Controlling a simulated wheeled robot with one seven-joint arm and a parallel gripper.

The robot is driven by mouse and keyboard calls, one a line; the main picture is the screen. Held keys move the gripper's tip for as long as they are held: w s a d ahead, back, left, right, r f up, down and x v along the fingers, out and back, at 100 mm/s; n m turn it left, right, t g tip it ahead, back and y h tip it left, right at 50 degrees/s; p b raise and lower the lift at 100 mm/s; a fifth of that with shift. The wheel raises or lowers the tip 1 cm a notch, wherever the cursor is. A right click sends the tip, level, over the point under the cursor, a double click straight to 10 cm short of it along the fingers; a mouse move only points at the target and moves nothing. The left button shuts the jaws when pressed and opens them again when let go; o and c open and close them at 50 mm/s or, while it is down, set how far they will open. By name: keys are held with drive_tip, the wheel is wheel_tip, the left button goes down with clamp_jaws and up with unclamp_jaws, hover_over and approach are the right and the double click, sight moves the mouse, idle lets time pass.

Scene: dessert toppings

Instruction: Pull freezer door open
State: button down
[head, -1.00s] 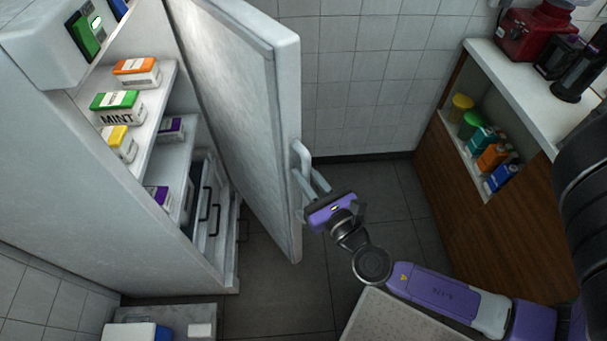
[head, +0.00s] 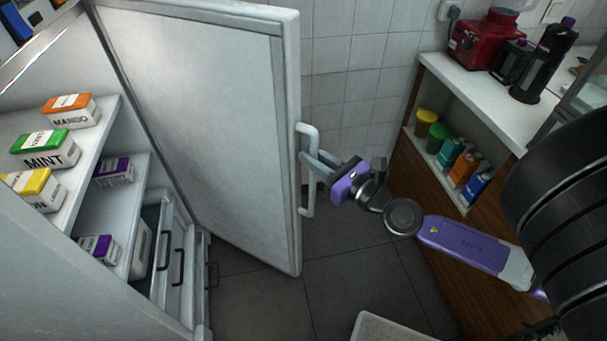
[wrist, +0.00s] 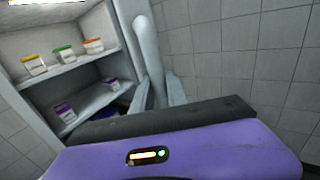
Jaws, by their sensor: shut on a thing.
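The white freezer door (head: 195,110) stands wide open in the head view, with the shelves inside in plain sight. Its pale handle (head: 309,205) is a vertical bar on the door's outer face near the free edge. My gripper (head: 312,160) is shut on the handle from the right. In the wrist view the handle (wrist: 150,55) rises between the gripper's fingers (wrist: 158,92), and the shelves show to its left.
Tubs labelled mango (head: 71,110) and mint (head: 46,149), a yellow one and purple ones sit on the freezer shelves. A wooden counter (head: 425,200) with jars and a red machine (head: 485,42) stands at the right. Dark floor (head: 350,270) is clear below the door.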

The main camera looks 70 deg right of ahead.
drive_tip(key=w+d+n+y+b, duration=0.1)
drive_tip(key=w+d+y+b, duration=0.1)
drive_tip(key=d+b, duration=1.3)
drive_tip(key=w+d+n+t+y+b, duration=0.1)
drive_tip(key=w+d+b, duration=0.3)
drive_tip(key=d+b, duration=1.1)
drive_tip(key=shift+w+d+r+n+y, duration=0.2)
drive_tip(key=shift+d+n+y, duration=0.35)
drive_tip(key=shift+d, duration=1.1)
drive_tip(key=shift+r, duration=0.15)
drive_tip(key=c, duration=1.3)
unclamp_jaws()
drive_tip(key=shift+a, duration=0.1)
drive_tip(key=shift+f, duration=0.2)
drive_tip(key=shift+s+a+p, duration=0.2)
drive_tip(key=shift+s+p, duration=0.35)
drive_tip(key=shift+s, duration=1.4)
drive_tip(key=shift+s+a+p, duration=0.15)
drive_tip(key=shift+s+p, duration=0.35)
drive_tip(key=shift+s, duration=1.4)
